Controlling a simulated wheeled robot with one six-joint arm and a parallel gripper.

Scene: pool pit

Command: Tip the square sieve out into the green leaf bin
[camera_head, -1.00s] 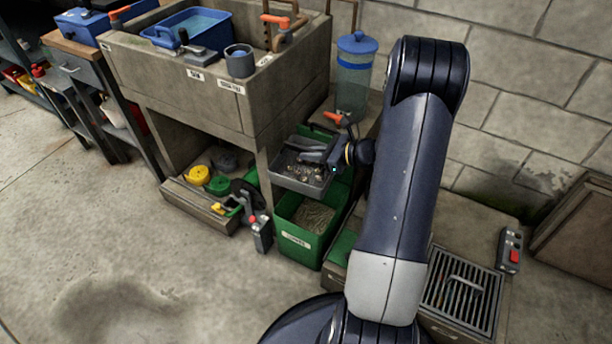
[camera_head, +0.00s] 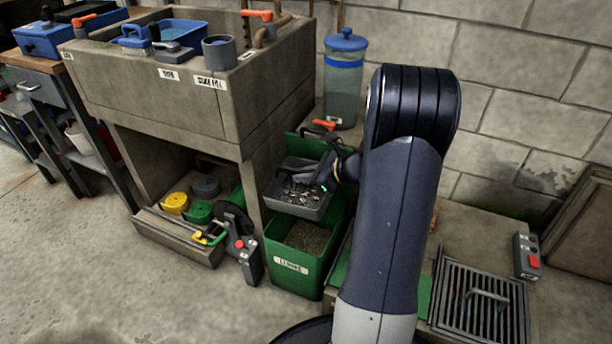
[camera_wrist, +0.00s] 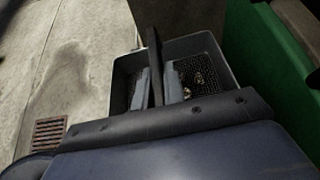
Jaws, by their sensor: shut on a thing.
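The square grey sieve (camera_head: 300,199) hangs level just above the back part of the open green leaf bin (camera_head: 290,270), with bits of debris lying in it. My gripper (camera_head: 328,178) is shut on the sieve at its right side in the head view; my arm partly hides the grip. In the wrist view the sieve (camera_wrist: 219,65) shows its mesh floor with a few brownish bits, and a dark bar crosses its middle. The bin stands on the floor, its label facing forward, and brown litter shows inside it below the sieve.
A concrete sink (camera_head: 180,105) stands left of the bin. A clear container with a blue lid (camera_head: 346,42) stands behind. A drain grate (camera_head: 480,300) and a control box with a red button (camera_head: 527,256) lie at the right. Open floor is at the front left.

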